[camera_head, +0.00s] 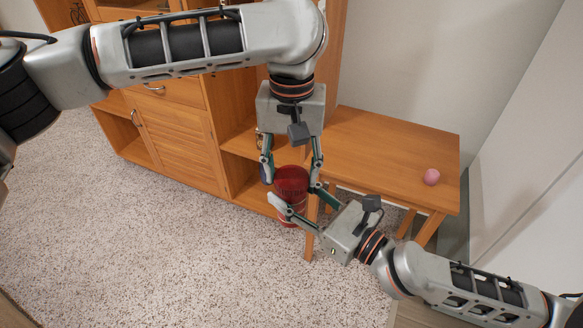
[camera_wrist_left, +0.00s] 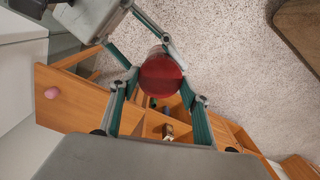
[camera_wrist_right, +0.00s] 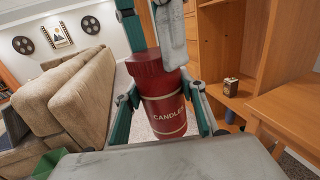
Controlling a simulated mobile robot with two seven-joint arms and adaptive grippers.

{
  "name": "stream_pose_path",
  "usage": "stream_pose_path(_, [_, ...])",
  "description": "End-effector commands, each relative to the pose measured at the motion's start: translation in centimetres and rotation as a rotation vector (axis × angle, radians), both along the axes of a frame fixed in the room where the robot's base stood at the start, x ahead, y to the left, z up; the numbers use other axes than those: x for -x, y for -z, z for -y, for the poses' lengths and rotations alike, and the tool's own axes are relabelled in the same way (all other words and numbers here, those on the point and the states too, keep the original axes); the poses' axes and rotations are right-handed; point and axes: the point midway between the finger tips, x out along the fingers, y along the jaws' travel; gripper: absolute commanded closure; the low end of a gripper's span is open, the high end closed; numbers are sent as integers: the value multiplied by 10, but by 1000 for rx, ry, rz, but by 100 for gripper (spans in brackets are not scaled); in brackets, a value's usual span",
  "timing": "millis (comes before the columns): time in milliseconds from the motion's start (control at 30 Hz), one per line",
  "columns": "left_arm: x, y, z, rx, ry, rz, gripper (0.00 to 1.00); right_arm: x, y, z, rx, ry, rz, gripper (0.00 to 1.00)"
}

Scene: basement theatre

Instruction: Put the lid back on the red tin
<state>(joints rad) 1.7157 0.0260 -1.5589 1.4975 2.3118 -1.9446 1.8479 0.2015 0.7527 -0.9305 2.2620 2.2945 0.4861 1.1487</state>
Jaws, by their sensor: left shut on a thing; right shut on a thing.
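The red tin (camera_head: 293,212) is off the floor beside the wooden table, with pale lettering on its side in the right wrist view (camera_wrist_right: 168,116). My right gripper (camera_head: 298,201) is shut around the tin's body. The red lid (camera_wrist_right: 150,66) is at the tin's top, slightly wider than the body; I cannot tell whether it is fully seated. My left gripper (camera_head: 291,178) points down from above and is shut on the lid, which shows as a round red disc between its fingers in the left wrist view (camera_wrist_left: 162,76).
A wooden table (camera_head: 385,145) stands right of the grippers, with a pink ball (camera_head: 431,177) on it. A wooden cabinet (camera_head: 175,140) is behind, with a small box (camera_wrist_right: 231,87) on a shelf. A beige sofa (camera_wrist_right: 75,100) shows in the right wrist view. Speckled carpet is clear at left.

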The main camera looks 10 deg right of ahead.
Motion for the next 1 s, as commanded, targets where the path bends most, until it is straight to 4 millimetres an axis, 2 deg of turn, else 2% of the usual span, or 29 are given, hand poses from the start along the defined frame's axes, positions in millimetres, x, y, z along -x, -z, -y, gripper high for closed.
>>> stream_pose_path(1000, [3,1,1,2,1906,0,65,0,1,0,1,0,-2,100])
